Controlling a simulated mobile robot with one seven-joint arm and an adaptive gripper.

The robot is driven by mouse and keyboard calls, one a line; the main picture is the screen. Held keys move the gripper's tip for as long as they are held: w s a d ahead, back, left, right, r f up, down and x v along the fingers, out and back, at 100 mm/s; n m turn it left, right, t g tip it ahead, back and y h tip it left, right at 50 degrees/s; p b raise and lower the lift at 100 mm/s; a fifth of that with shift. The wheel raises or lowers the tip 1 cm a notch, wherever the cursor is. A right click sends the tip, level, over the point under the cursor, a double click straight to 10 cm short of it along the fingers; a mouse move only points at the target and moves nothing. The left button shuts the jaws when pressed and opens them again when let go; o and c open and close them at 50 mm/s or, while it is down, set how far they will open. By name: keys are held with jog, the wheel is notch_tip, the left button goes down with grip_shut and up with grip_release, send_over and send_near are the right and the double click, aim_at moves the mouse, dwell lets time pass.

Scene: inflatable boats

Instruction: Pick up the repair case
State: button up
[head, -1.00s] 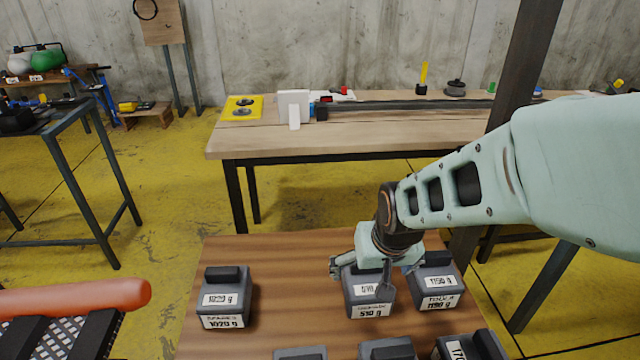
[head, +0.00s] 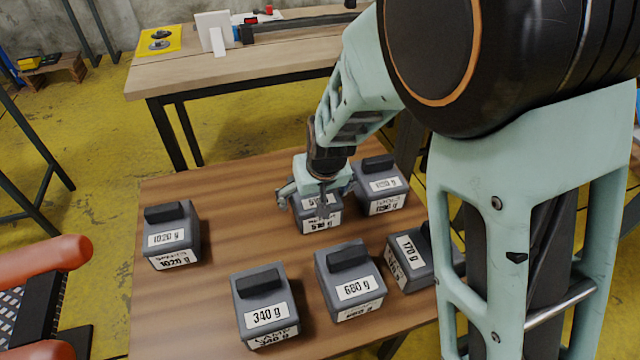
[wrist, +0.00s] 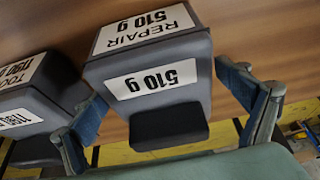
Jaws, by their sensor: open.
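The repair case (head: 320,224) is a dark grey box with a handle on top and white labels reading 510 g. It stands on the wooden table, partly hidden by my gripper (head: 320,190) in the head view. In the wrist view the repair case (wrist: 158,75) shows REPAIR and 510 g upside down, with its dark handle toward my palm. My gripper (wrist: 160,90) is open, with one finger on either side of the case's handle end. I cannot tell whether the fingers touch it.
A 1190 g case (wrist: 40,90) stands close beside the repair case. The 1020 g (head: 170,238), 340 g (head: 262,300), 680 g (head: 350,280) and 170 g (head: 408,262) cases share the table (head: 235,215). Bare wood lies left of my gripper.

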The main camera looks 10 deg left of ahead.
jog(key=c, duration=1.7)
jog(key=shift+c, duration=0.2)
jog(key=shift+r, duration=0.1)
